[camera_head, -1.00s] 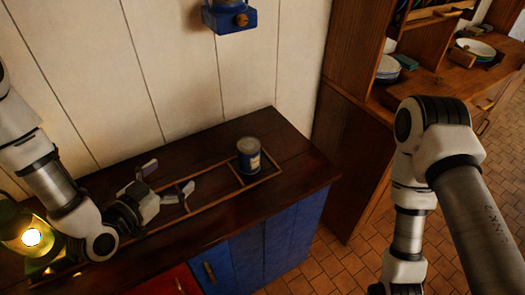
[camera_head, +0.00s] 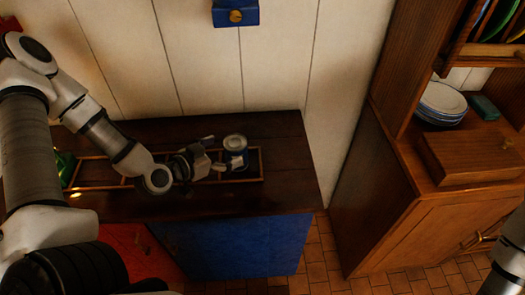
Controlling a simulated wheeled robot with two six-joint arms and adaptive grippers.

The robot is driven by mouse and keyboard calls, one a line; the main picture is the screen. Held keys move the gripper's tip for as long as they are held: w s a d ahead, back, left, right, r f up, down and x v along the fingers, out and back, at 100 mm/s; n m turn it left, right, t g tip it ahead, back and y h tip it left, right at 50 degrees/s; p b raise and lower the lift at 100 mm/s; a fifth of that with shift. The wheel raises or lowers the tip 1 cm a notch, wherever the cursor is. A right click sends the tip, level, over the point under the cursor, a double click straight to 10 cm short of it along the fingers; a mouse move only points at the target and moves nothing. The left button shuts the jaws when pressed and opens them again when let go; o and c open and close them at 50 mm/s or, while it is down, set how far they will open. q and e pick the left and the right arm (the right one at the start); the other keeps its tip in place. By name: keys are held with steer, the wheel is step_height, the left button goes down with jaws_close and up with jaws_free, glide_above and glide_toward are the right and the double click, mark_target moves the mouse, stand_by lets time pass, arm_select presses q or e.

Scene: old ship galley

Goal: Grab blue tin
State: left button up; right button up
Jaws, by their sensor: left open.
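The blue tin (camera_head: 235,151) stands upright on the dark wooden counter (camera_head: 270,193), inside the right part of a low wooden rack frame (camera_head: 250,180). It has a pale top and a blue label. My left gripper (camera_head: 216,154) comes in from the left, just beside the tin. Its jaws are open, with the fingertips close to the tin's left side; I cannot tell whether they touch it. My right gripper is out of view; only part of my right arm shows at the lower right edge.
A blue wall lamp base (camera_head: 235,13) hangs above the counter. A wooden cabinet (camera_head: 390,150) stands to the right, with stacked bowls (camera_head: 441,103) and a wooden box (camera_head: 470,157) on it. Blue doors (camera_head: 240,247) face the tiled floor. The counter right of the rack is clear.

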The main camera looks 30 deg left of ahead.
mark_target(232, 144)
arm_select(q)
steer(key=shift+a+f+n+b, duration=0.15)
steer(key=shift+a+f+b, duration=0.05)
steer(key=shift+a, duration=0.35)
steer(key=shift+a+f+n+b, duration=0.15)
steer(key=shift+a+f, duration=0.05)
steer(key=shift+a, duration=0.3)
steer(key=x, duration=0.7)
steer(key=shift+w+b, duration=0.1)
steer(key=shift+b, duration=0.2)
steer(key=shift+r, duration=0.1)
steer(key=c, duration=1.6)
